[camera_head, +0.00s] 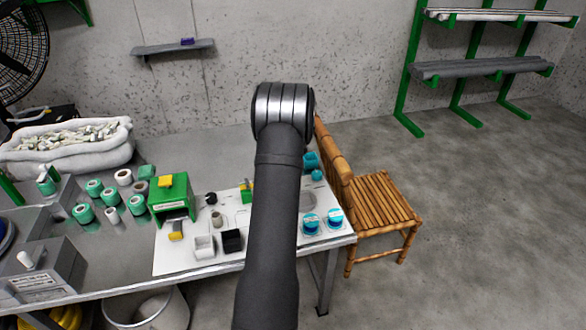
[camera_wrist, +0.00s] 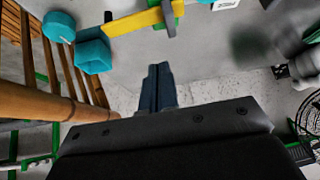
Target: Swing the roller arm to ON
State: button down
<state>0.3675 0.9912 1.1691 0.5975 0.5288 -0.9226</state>
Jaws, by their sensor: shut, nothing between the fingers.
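A yellow bar with a green crosspiece, which looks like the roller arm (camera_wrist: 140,20), lies at the top of the wrist view. In the head view a small part of what seems to be the same green and yellow device (camera_head: 247,190) shows on the white board, partly hidden by my arm. A white label (camera_wrist: 226,5) is cut off at the top edge; I cannot read it. My gripper (camera_wrist: 157,72) is shut and empty, apart from the yellow bar. In the head view my arm hides it.
Teal blocks (camera_wrist: 92,55) stand left of the yellow bar in the wrist view. A bamboo chair (camera_head: 375,205) stands at the table's right end.

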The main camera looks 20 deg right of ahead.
jog(key=shift+t, duration=0.5)
jog(key=d, duration=0.2)
jog(key=d+r, duration=0.1)
jog(key=d, duration=0.1)
jog(key=shift+d, duration=0.1)
jog(key=shift+f, duration=0.1)
jog(key=x, duration=1)
jog(key=shift+f, duration=0.1)
jog(key=shift+s+d, duration=0.15)
jog(key=shift+s, duration=0.85)
jog(key=shift+s+d, duration=0.1)
jog(key=shift+s, duration=0.95)
jog(key=shift+s, duration=0.15)
